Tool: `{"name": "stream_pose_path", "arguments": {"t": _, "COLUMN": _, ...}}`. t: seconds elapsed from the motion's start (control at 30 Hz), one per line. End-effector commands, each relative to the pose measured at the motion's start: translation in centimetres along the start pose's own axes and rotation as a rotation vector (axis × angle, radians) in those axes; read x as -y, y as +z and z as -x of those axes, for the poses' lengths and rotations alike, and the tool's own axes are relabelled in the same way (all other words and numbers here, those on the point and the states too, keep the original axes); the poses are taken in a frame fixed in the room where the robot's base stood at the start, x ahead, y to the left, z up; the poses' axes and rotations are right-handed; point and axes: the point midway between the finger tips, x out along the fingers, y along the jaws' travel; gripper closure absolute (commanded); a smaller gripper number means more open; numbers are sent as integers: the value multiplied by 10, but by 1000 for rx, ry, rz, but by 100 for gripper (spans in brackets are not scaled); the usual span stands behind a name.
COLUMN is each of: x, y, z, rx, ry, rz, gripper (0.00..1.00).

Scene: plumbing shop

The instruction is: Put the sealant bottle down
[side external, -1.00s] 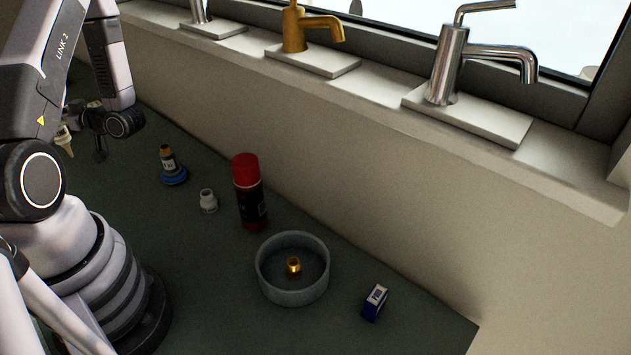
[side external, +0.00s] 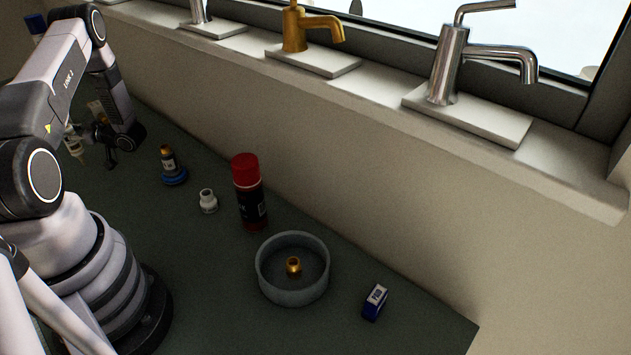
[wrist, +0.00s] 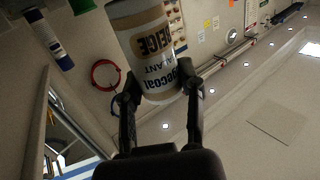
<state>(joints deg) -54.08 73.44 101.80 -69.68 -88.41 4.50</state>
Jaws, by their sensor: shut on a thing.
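In the side external view my gripper (side external: 98,142) is at the far left, partly hidden by my arm. The bottle (side external: 73,146) shows there as a pale shape with a narrow nozzle pointing down. I cannot tell exactly how far it is above the bench (side external: 215,305).
A brass-topped part on a blue base (side external: 172,168), a white fitting (side external: 208,202), a red-capped can (side external: 249,195), a grey bowl (side external: 291,297) holding a brass fitting (side external: 293,265), and a blue box (side external: 375,302) stand on the bench. Faucets line the sill behind.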

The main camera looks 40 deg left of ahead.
Motion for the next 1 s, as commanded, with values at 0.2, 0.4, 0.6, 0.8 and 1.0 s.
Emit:
{"name": "stream_pose_path", "arguments": {"t": 0.2, "x": 0, "y": 22, "z": 1, "rx": 0, "ry": 0, "rz": -1, "gripper": 100}}
{"name": "stream_pose_path", "arguments": {"t": 0.4, "x": 0, "y": 21, "z": 1, "rx": 0, "ry": 0, "rz": 0, "gripper": 100}}
{"name": "stream_pose_path", "arguments": {"t": 0.6, "x": 1, "y": 24, "z": 1, "rx": 1, "ry": 0, "rz": -1, "gripper": 54}}
{"name": "stream_pose_path", "arguments": {"t": 0.8, "x": 1, "y": 24, "z": 1, "rx": 1, "ry": 0, "rz": -1, "gripper": 37}}
{"name": "stream_pose_path", "arguments": {"t": 1.0, "x": 1, "y": 24, "z": 1, "rx": 1, "ry": 0, "rz": -1, "gripper": 37}}
